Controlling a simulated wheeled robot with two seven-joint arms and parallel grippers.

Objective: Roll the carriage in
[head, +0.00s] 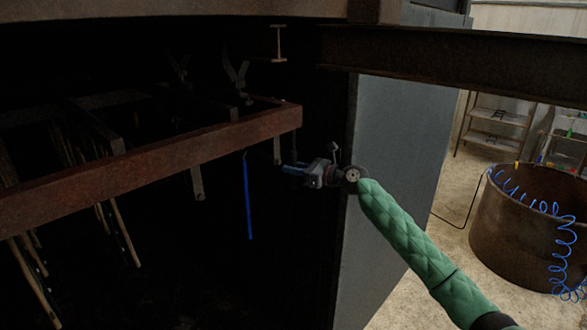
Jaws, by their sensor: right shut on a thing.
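The carriage (180,155) is a long rusty bar frame that runs across the left of the head view inside a dark enclosure. Y-shaped hangers (238,76) rise from it, and flat straps hang below it. Its near end is at the middle of the view. My right gripper (292,168) is just below that end, shut on a part of the carriage that hangs there; the dark hides the exact contact. A rail end with an I-shaped section (278,44) shows above the carriage. My left gripper is out of view.
A dark steel beam (460,62) crosses the upper right. A grey door panel (395,150) stands right of the opening, behind my right arm. A blue strip (248,195) hangs below the carriage. A rusty round tub (530,225) with a blue coiled hose stands at right on open floor.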

